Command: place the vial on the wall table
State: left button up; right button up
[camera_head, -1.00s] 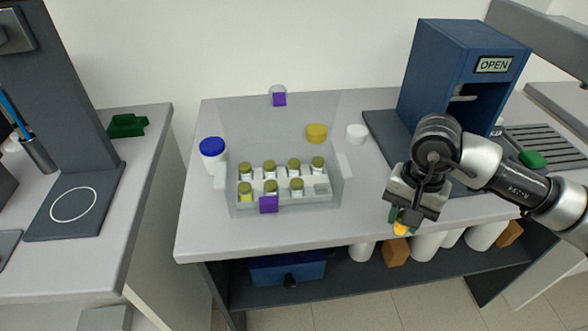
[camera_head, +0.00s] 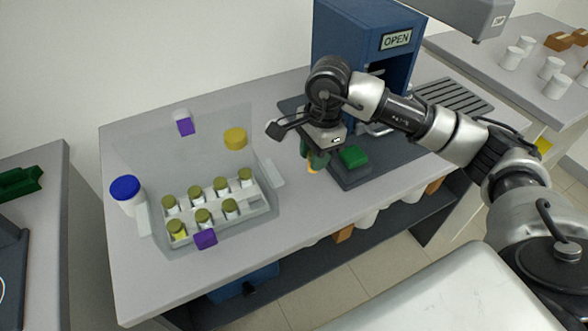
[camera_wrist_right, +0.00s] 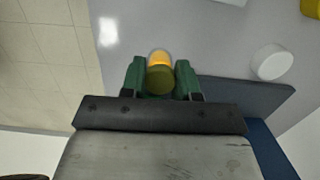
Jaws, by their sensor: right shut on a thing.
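The vial (camera_wrist_right: 160,72) has an olive cap and an orange-yellow body. It sits between the green fingers of my right gripper (camera_wrist_right: 161,77), which is shut on it. In the head view my right gripper (camera_head: 316,160) hangs above the front edge area of the middle table (camera_head: 330,207), left of the blue machine, with the vial's orange tip just showing below the fingers. Most of the vial is hidden there. My left gripper is not in view. I cannot tell which table is the wall table.
A rack (camera_head: 262,211) with several olive-capped vials stands in a clear-walled holder on the middle table. A blue-lidded jar (camera_head: 126,192) and yellow cap (camera_head: 235,138) are near it. The blue machine (camera_head: 340,45) reads OPEN. A right-hand table (camera_head: 484,48) holds white jars and brown blocks.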

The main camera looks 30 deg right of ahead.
jog(key=a+f, duration=0.1)
jog(key=w+a+f, duration=0.1)
jog(key=a, duration=0.1)
jog(key=shift+a+p, duration=0.1)
jog(key=shift+p, duration=0.2)
notch_tip(320, 180, down, 4)
jog(key=shift+r+p, duration=0.25)
jog(key=shift+p, duration=0.4)
jog(key=shift+f, duration=0.3)
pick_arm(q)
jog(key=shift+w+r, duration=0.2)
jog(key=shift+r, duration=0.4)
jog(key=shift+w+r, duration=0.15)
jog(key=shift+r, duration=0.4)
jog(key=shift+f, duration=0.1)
pick_arm(e)
jog(key=shift+f, duration=0.1)
jog(key=o, duration=0.4)
jog(key=shift+f, duration=0.1)
jog(key=o, duration=0.5)
